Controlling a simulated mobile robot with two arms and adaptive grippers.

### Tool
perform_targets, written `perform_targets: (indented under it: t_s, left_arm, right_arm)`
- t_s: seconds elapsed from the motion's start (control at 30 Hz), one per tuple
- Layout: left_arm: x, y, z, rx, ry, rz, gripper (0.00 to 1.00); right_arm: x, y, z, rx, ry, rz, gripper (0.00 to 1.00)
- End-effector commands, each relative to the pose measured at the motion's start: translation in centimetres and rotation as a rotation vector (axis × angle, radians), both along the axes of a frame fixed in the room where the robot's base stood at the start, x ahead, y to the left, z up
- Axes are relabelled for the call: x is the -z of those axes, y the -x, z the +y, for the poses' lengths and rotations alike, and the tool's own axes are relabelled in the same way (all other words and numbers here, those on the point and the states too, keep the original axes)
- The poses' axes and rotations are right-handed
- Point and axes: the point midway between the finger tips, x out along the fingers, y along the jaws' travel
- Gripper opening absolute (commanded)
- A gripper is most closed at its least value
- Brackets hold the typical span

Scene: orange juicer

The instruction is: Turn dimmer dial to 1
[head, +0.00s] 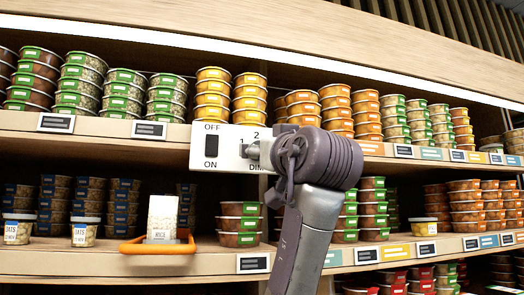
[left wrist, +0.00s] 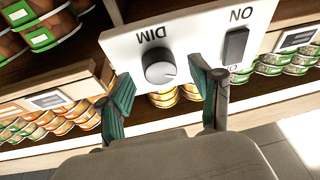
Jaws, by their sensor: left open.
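A white control panel (head: 225,140) is fixed to the shelf front, with a dark OFF/ON rocker switch (head: 211,145) on its left and a DIM dial on its right. My right gripper is out of view.
Shelves of stacked food tubs (head: 212,95) surround the panel. The rocker switch lies close to one finger in the left wrist view.

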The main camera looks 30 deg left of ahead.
Motion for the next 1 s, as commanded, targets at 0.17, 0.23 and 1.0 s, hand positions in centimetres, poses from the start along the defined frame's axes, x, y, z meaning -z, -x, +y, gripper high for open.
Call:
perform_targets:
  t_s: [0.17,0.23,1.0]
  left_arm:
    - [1.0,1.9,-3.0,0.005,-0.002,-0.002,0.65]
    - [1.5,2.8,-4.2,0.005,-0.002,-0.003,0.65]
    - [3.2,6.0,-8.6,0.000,0.000,0.000,0.65]
  right_arm:
    - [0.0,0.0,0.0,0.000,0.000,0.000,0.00]
    - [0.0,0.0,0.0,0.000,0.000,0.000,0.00]
    - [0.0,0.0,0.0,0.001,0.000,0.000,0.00]
